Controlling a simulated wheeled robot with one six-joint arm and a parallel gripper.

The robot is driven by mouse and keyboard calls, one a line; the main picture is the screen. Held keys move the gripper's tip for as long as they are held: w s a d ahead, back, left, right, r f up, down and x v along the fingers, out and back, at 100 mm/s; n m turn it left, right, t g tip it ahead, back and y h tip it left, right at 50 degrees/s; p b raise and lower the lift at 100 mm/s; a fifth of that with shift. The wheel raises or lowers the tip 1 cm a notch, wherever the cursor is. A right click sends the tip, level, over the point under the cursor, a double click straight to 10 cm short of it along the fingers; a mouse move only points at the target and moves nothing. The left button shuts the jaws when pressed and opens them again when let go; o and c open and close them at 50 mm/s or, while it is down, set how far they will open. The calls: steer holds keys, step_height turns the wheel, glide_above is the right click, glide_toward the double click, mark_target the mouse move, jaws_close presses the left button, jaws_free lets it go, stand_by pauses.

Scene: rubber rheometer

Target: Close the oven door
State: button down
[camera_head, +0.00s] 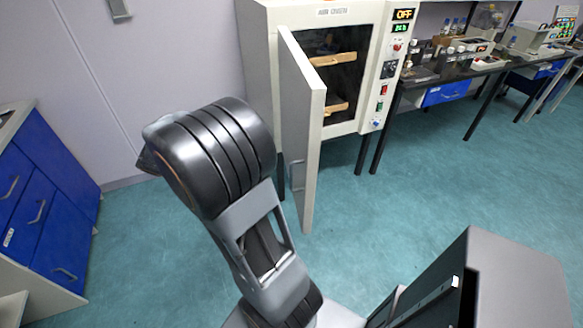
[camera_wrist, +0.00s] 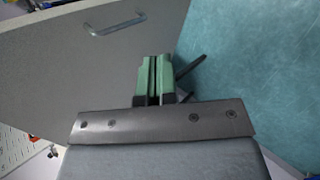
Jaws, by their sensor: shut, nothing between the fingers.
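The oven (camera_head: 260,40) is a white cabinet at the back centre of the head view. Its door (camera_head: 304,130) is hinged on the left and stands wide open, swung out toward me. The dark chamber with wooden-looking shelves (camera_head: 335,60) shows behind it. In the wrist view a broad grey panel, which looks like the door (camera_wrist: 60,70), fills the left, with a metal handle (camera_wrist: 115,24) near its top. My gripper (camera_wrist: 155,62) is shut and empty in front of this panel, near its right edge. Whether it touches the panel I cannot tell. The head view hides my gripper behind my arm.
The oven's control panel (camera_head: 392,70) reads OFF. A black bench (camera_head: 450,72) with lab equipment and blue drawers stands to the right. A blue cabinet (camera_head: 45,205) stands at the left. Green floor (camera_head: 430,185) is clear in front of the oven and bench.

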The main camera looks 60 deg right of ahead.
mark_target(294, 163)
steer(key=w+d+f+m+g+h+b, duration=0.25)
steer(key=d+f+m+g+h, duration=0.3)
steer(key=d, duration=0.65)
steer(key=shift+n+g, duration=0.55)
steer(key=shift+g, duration=0.4)
steer(key=shift+f+p+x, duration=0.15)
steer(key=shift+p+x, duration=0.25)
steer(key=shift+x, duration=1.9)
steer(key=shift+f+p+x, duration=0.15)
steer(key=shift+p+x, duration=0.3)
steer(key=shift+x, duration=1.85)
steer(key=shift+f+p+x, duration=0.15)
steer(key=shift+p+x, duration=0.25)
steer(key=shift+x, duration=1.9)
steer(key=shift+d, duration=0.15)
